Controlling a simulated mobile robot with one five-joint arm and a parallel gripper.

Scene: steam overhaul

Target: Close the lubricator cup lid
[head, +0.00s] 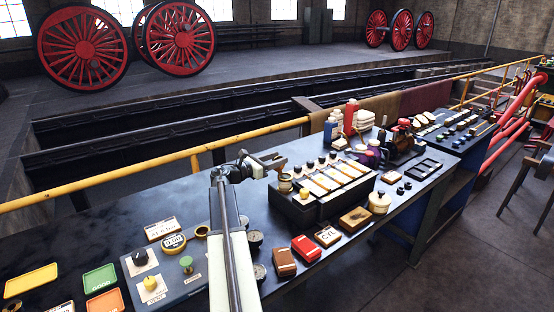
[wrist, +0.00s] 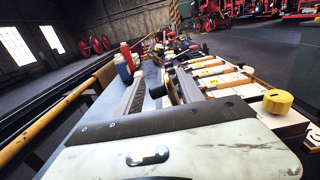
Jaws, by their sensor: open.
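My gripper (head: 270,160) is open and empty, above the left end of a long black box (head: 320,205). A small brass cup (head: 285,185), which looks like the lubricator cup, stands just below and right of the fingertips. A brown piece above the cup, close to the fingers, may be its raised lid (head: 281,166); I cannot tell whether they touch. In the wrist view my two grey fingers (wrist: 158,92) are spread apart, pointing along the bench. The cup and lid cannot be made out clearly there.
The box carries several pale panels and dark knobs, with a yellow cap (wrist: 278,102) at its near side. Red and brown blocks (head: 306,248) lie in front. Bottles (head: 350,117) stand behind. A yellow rail (head: 130,170) runs along the bench's back.

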